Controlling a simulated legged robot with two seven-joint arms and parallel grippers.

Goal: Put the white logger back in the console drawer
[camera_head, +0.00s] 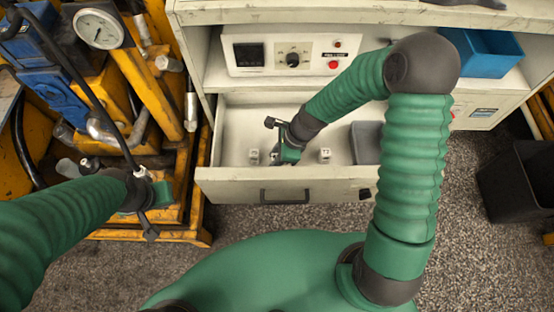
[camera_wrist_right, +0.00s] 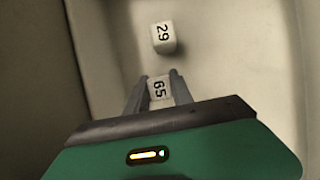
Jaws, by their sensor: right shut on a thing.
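My right gripper (camera_head: 276,156) reaches down into the open console drawer (camera_head: 232,180). In the right wrist view its two fingers (camera_wrist_right: 157,88) are shut on a small white block marked 65 (camera_wrist_right: 157,90). Another small white block, marked 29 (camera_wrist_right: 163,37), lies just beyond the fingertips on the pale floor. In the head view, one small white block (camera_head: 254,155) is left of the gripper and another (camera_head: 325,154) is right of it, both in the drawer. I cannot tell which one is the logger. My left gripper (camera_head: 152,190) is beside the yellow machine; its fingers are unclear.
A grey bin (camera_head: 367,142) stands in the drawer's right part. A control panel (camera_head: 290,52) and a blue bin (camera_head: 482,52) are on the shelf above. The yellow machine (camera_head: 160,70) with hoses and a gauge (camera_head: 98,28) crowds the left. A dark bin (camera_head: 515,185) stands at right.

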